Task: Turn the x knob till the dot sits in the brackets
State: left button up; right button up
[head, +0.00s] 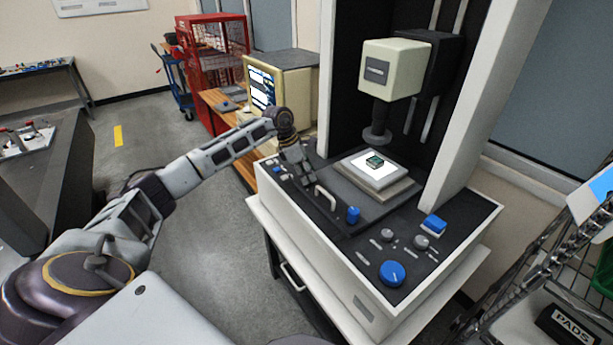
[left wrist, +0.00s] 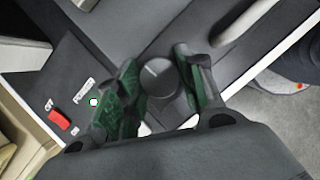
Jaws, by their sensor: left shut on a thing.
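My left gripper (head: 300,180) reaches down to the left part of the machine's dark control deck. In the left wrist view its green-padded fingers (left wrist: 158,92) stand on both sides of a round dark grey knob (left wrist: 157,76) with a pale line on its top, and they are shut on it. I cannot read a label that says whether this is the x knob. In the head view the hand hides this knob. The monitor screen (head: 263,88) is lit, but the dot and brackets are too small to make out. My right gripper is out of view.
A red switch (left wrist: 60,119) lies left of the fingers. A pale handle (head: 325,197) and blue knob (head: 353,215) are right of the hand. A large blue knob (head: 392,273) is at the front. The probe head (head: 395,67) hangs over the lit stage (head: 398,185).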

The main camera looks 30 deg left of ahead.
pick_arm(q)
jog(key=shift+m, duration=0.5)
jog(key=o, duration=1)
jog(key=shift+r, duration=0.1)
jog(key=shift+v, duration=5.9)
jog(key=shift+w+a, duration=0.1)
jog(key=shift+a, duration=0.05)
